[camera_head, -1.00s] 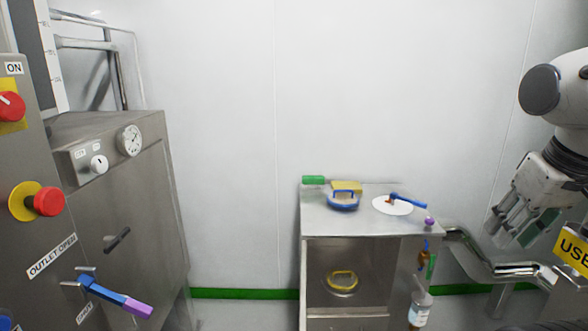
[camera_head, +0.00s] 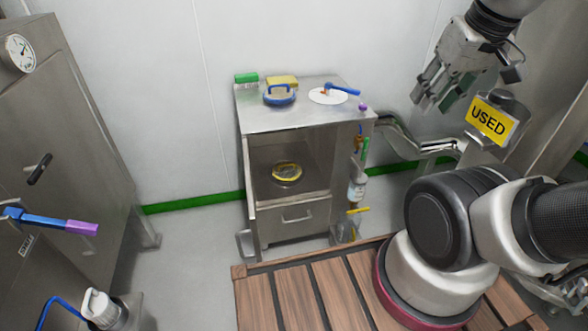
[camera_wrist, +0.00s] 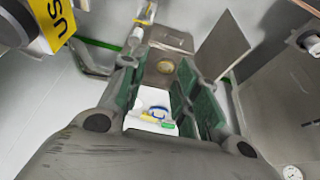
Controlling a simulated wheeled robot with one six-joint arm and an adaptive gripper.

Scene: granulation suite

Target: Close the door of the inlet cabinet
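A small steel cabinet (camera_head: 304,119) stands against the wall with its front open; no label naming it is legible. Its door (camera_head: 249,190) is swung open at the left side and shows nearly edge-on in the head view. In the wrist view the door (camera_wrist: 222,45) is a flat grey panel standing out from the cabinet. My gripper (camera_head: 432,100) is above and to the right of the cabinet, apart from the door. In the wrist view the gripper (camera_wrist: 158,66) has its green-padded fingers spread, with nothing held between them.
A blue-handled item (camera_head: 279,97) and white disc (camera_head: 328,97) lie on top; a yellow-rimmed item (camera_head: 287,172) is inside. A bottle (camera_head: 356,187) hangs at the right, near a pipe (camera_head: 420,146). A larger steel cabinet (camera_head: 75,110) stands left. Floor (camera_head: 185,255) between is clear.

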